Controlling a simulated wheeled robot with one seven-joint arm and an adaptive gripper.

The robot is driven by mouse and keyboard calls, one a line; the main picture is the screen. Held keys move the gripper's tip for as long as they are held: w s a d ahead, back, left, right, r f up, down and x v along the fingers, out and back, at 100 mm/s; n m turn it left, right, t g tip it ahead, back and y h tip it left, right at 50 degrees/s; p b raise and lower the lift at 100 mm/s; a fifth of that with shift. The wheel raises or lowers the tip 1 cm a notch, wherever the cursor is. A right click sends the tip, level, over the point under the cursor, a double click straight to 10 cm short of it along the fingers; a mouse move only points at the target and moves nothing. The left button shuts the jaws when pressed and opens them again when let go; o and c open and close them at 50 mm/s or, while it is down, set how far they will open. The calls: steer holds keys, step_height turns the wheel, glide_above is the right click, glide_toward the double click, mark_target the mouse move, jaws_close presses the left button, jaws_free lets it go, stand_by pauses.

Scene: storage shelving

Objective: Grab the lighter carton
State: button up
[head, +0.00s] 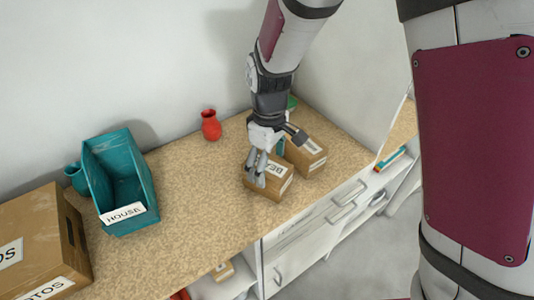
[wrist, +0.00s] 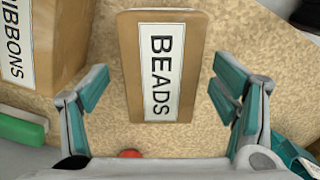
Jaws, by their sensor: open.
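A brown carton labelled BEADS (head: 281,182) lies on the speckled worktop; it also shows in the wrist view (wrist: 187,70). A second brown carton, labelled RIBBONS in the wrist view (wrist: 55,62), stands close beside it, to the right in the head view (head: 309,157). I cannot tell from the pictures which carton weighs less. My gripper (head: 262,174) is open and points down over the BEADS carton. In the wrist view its teal-padded fingers (wrist: 160,92) stand on either side of that carton, with gaps showing. The gripper hides part of both cartons in the head view.
A teal bin labelled HOUSE (head: 105,190), a teal vase (head: 76,178) and a larger brown box (head: 45,235) stand at the left. A red vase (head: 210,125) stands near the wall. A green object (head: 292,102) is behind my gripper. Worktop between bin and cartons is clear.

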steer(key=shift+a+f+p, duration=0.15)
steer(key=shift+f+p, duration=0.2)
steer(key=shift+f, duration=2.35)
steer(key=c, duration=1.3)
steer(key=shift+r, duration=0.15)
